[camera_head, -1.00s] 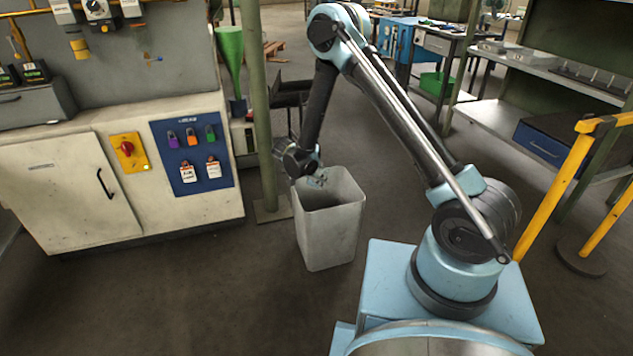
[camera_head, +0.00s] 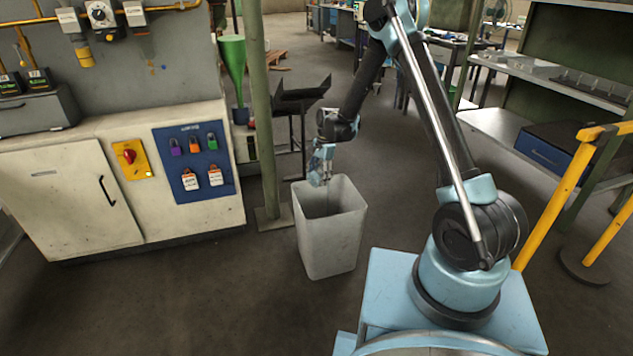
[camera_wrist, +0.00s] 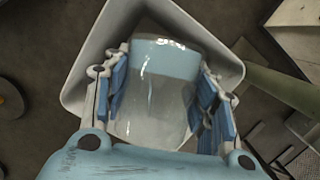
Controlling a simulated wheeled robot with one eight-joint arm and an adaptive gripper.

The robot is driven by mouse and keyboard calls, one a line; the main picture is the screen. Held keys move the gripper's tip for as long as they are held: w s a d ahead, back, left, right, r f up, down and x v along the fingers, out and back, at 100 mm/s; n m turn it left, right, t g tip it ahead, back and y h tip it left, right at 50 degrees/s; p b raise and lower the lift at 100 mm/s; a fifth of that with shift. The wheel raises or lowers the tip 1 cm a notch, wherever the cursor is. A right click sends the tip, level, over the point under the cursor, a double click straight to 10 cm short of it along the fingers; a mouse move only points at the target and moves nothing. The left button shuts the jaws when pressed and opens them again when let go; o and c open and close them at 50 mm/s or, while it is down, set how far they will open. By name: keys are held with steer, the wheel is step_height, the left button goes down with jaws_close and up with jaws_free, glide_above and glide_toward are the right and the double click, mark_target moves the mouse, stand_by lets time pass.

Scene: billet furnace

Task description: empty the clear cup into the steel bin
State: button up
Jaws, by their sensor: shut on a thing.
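The steel bin (camera_head: 331,240) stands on the floor, open at the top, near the middle of the head view. My gripper (camera_head: 320,176) is above the bin's rim at its back left. In the wrist view my gripper (camera_wrist: 163,100) has its blue pads on both sides of the clear cup (camera_wrist: 155,95) and is shut on it. The cup looks see-through with a pale blue band at one end. The bin's rim (camera_wrist: 75,85) shows around and below the cup. I cannot tell whether anything is in the cup.
A green post (camera_head: 264,120) on a foot plate stands just left of the bin. A white cabinet (camera_head: 70,200) with a lock board is further left. A yellow rail (camera_head: 560,190) is at the right. The floor in front of the bin is clear.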

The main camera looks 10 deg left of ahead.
steer(key=shift+w+d+r+g+y, duration=0.3)
steer(key=shift+r+g+y, duration=0.25)
steer(key=shift+g, duration=0.3)
steer(key=shift+w+d+r+g+y, duration=0.15)
steer(key=shift+w+r+g+y, duration=0.15)
steer(key=shift+g+y, duration=0.45)
steer(key=shift+r, duration=0.1)
steer(key=shift+w, duration=0.1)
steer(key=shift+w+d+r+g+y, duration=0.2)
steer(key=shift+g+y, duration=0.2)
steer(key=shift+g, duration=0.3)
steer(key=shift+w, duration=0.15)
steer(key=shift+w+d+r+g+y, duration=0.2)
steer(key=shift+g+y, duration=0.3)
steer(key=shift+g, duration=0.2)
stand_by(0.6)
steer(key=shift+w+d+r+g+y, duration=0.2)
steer(key=shift+w+g+y, duration=0.15)
steer(key=shift+g+y, duration=0.25)
